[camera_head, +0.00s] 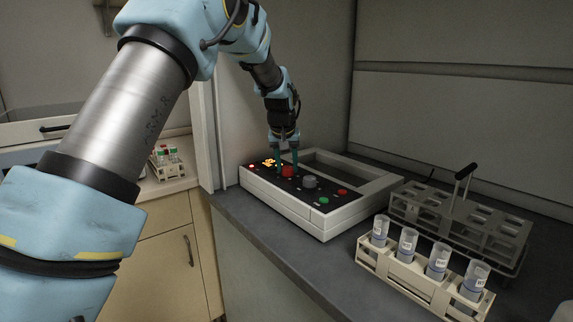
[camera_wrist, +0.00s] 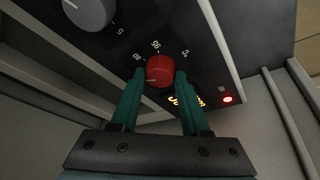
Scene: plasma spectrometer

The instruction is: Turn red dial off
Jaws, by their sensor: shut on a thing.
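The red dial (camera_head: 288,171) sits on the dark panel of a white instrument (camera_head: 281,213) on the grey counter. It also shows in the wrist view as a round red knob (camera_wrist: 160,70) with a pale pointer line on its face. My gripper (camera_head: 287,165) reaches down from above, its two green fingers on either side of the dial. In the wrist view my gripper (camera_wrist: 158,84) is shut on the dial. White scale numbers stand around the dial. An orange display (camera_head: 269,162) beside it is lit, and a red light (camera_wrist: 227,99) glows near it.
A grey knob (camera_head: 310,182), a green button (camera_head: 323,201) and a red button (camera_head: 342,192) are on the same panel. A rack with several labelled vials (camera_head: 408,243) and a grey rack (camera_head: 462,222) stand at right.

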